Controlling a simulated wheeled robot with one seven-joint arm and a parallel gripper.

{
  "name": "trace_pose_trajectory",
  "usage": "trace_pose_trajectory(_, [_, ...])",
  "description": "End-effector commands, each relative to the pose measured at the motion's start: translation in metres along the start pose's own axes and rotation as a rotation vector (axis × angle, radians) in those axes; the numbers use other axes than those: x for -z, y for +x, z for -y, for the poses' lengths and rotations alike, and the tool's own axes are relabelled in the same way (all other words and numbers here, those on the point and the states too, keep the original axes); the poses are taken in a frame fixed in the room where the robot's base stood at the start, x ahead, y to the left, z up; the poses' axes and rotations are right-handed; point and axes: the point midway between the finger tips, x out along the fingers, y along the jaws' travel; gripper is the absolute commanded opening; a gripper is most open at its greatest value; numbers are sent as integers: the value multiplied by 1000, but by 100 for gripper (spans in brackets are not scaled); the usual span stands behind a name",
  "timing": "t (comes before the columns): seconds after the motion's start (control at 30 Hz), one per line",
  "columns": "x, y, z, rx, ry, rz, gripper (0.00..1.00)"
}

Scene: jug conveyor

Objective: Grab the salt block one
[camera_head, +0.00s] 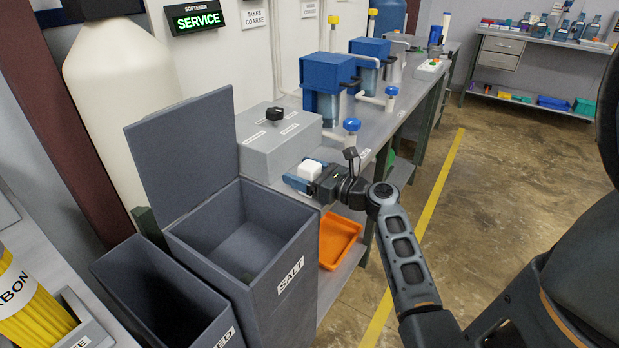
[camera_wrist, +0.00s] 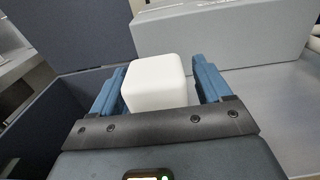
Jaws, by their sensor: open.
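In the wrist view the block (camera_wrist: 156,84) sits between the two blue fingers of my gripper (camera_wrist: 158,85). The left finger is close to the block, and a narrow gap shows at the right finger. The jaws are open around it. The block's lower part is hidden by the gripper's dark front bar. I cannot tell what the block rests on.
A grey bin marked SALT (camera_head: 290,280) stands left of my gripper, its lid (camera_head: 185,150) raised. A grey box with a black knob (camera_head: 270,145) is behind. Blue-headed machines (camera_head: 335,85) line the bench. An orange tray (camera_head: 338,238) lies below. The floor (camera_head: 490,190) at right is clear.

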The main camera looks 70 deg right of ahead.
Motion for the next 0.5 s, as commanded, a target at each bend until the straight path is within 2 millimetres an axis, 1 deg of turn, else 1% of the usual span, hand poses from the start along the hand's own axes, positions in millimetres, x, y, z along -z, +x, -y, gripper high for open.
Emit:
trace_pose_trajectory(0.1, [0, 0, 0, 0, 0, 0, 78])
trace_pose_trajectory(0.13, [0, 0, 0, 0, 0, 0, 76])
trace_pose_trajectory(0.5, [0, 0, 0, 0, -1, 0, 40])
